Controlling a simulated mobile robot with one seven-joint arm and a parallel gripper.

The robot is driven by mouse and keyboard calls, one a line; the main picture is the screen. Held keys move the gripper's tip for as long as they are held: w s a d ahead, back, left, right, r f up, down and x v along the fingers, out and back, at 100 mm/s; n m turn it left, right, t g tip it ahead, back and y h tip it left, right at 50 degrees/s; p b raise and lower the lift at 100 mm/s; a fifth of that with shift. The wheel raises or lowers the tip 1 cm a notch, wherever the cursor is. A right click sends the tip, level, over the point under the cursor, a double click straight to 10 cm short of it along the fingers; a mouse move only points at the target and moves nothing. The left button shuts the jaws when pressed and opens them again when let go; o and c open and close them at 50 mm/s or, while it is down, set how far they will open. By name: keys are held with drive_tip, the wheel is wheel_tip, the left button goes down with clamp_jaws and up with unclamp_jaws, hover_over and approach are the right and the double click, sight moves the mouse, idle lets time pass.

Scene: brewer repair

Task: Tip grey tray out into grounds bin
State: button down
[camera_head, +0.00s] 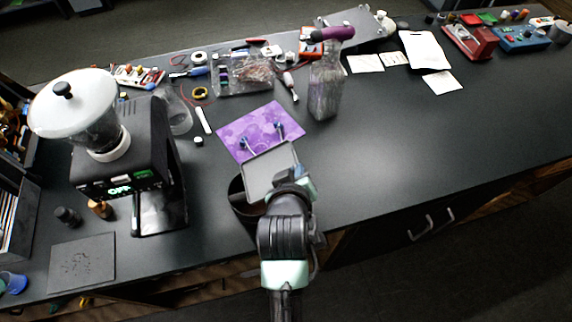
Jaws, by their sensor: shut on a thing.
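The grey tray (268,167) is held by my gripper (291,184) at the near edge of the counter. The gripper is shut on the tray's near side, with its fingers partly hidden by my wrist. The tray looks tilted and its face shows no clear contents. A dark round bin (239,205), which looks like the grounds bin, stands below and to the left of the tray. The tray and my arm hide much of its opening, so I cannot see what is inside.
A purple mat (247,128) with small blue-tipped items lies just behind the tray. A black brewer (117,150) with a white-lidded hopper stands to the left. A clear bottle (325,88) with a purple top stands behind. The counter to the right (420,140) is clear.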

drive_tip(key=shift+w+d+r+m+g+y+p, duration=0.2)
drive_tip(key=shift+d+m+g+y+p, duration=0.1)
drive_tip(key=shift+d+m+y+p, duration=0.35)
drive_tip(key=shift+w+d+f+m+g+y+p, duration=0.15)
drive_tip(key=shift+d+f+m+g+y+p, duration=0.15)
drive_tip(key=shift+y, duration=0.3)
drive_tip(key=shift+w+d+f+m+g+y+p, duration=0.1)
drive_tip(key=shift+d+f+m+g+y+p, duration=0.1)
drive_tip(key=shift+f+y, duration=0.25)
drive_tip(key=shift+r, duration=0.1)
